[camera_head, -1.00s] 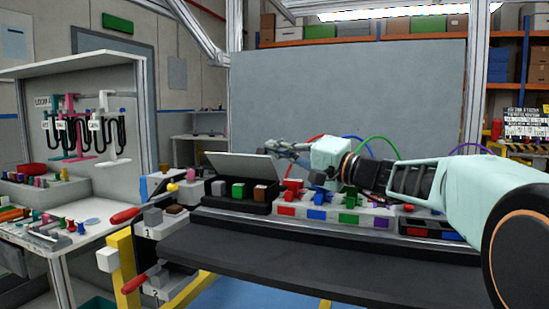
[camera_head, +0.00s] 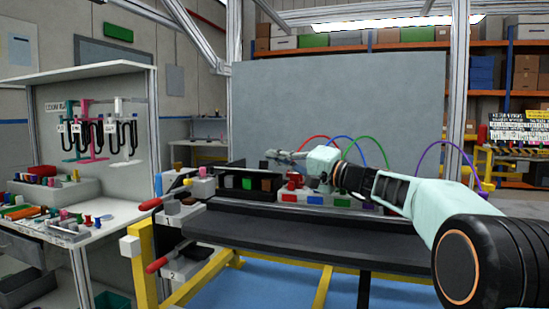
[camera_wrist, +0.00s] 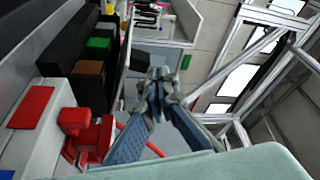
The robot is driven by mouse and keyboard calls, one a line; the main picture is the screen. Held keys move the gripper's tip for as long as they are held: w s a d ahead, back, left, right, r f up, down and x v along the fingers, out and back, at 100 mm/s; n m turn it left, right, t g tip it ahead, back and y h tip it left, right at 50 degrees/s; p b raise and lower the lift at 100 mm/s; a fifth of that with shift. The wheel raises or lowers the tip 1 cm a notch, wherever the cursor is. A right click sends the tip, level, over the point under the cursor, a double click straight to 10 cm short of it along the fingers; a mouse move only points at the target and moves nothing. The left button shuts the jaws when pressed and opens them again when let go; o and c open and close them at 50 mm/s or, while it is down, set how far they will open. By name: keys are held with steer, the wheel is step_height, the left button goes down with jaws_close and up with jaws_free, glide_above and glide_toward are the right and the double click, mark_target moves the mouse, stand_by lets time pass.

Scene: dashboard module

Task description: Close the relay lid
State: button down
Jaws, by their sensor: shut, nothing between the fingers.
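The black relay box (camera_head: 213,186) stands on the dashboard module, left of its middle. The green relay (camera_head: 247,183) and brown relay (camera_head: 267,184) show uncovered in it; they also show in the wrist view, the green one (camera_wrist: 98,43) above the brown one (camera_wrist: 88,68). A thin dark strip behind the relays in the head view seems to be the lid, seen nearly edge-on; its angle is hard to tell. My gripper (camera_head: 271,154) is shut and empty, behind and above the box's right part. Its closed fingertips (camera_wrist: 158,75) show beside the relay row; contact with the lid cannot be told.
Red, blue and green blocks (camera_head: 315,200) sit right of the box, under my arm. Red, blue, green and purple cables arch behind. A dark ledge (camera_head: 300,228) runs along the front. A grey panel (camera_head: 350,110) stands behind. A side table (camera_head: 100,225) is at left.

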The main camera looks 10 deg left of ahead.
steer(key=shift+s+f, duration=0.2)
steer(key=shift+f, duration=0.15)
stand_by(0.5)
